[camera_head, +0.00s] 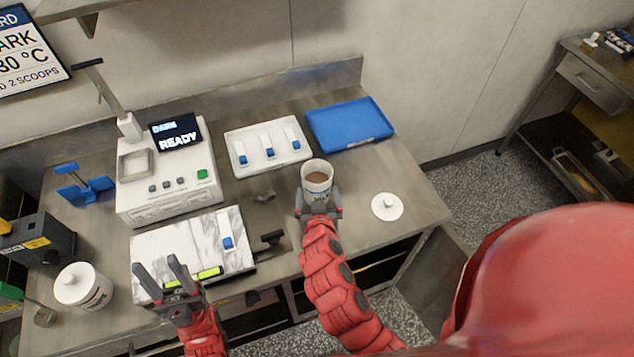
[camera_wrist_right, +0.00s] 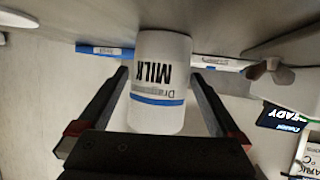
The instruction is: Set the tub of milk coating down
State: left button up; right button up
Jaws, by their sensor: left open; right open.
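The tub of milk coating (camera_head: 317,175) is a white, open-topped tub with brown contents. It stands upright on the steel table near the front right. In the right wrist view the tub (camera_wrist_right: 160,75) appears upside down, with MILK lettering and a blue band. My right gripper (camera_head: 319,208) is open around the tub, one finger on each side, with gaps between fingers and tub in the wrist view. My left gripper (camera_head: 158,266) is open and empty, over the front of the marble board (camera_head: 165,247).
A white lid (camera_head: 387,207) lies right of the tub. Behind are a blue tray (camera_head: 350,124) and a white tray (camera_head: 243,161) with several blue-ended pieces. A machine reading READY (camera_head: 170,195) stands left. A lidded white tub (camera_head: 82,287) is at far left.

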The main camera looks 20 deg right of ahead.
aim_at(317, 179)
jog(key=p+x, duration=0.1)
jog(key=x, duration=0.2)
jog(key=shift+w+f, duration=0.15)
jog(key=shift+f, duration=0.05)
grip_shut()
dwell(0.4)
jog(key=shift+r, duration=0.2)
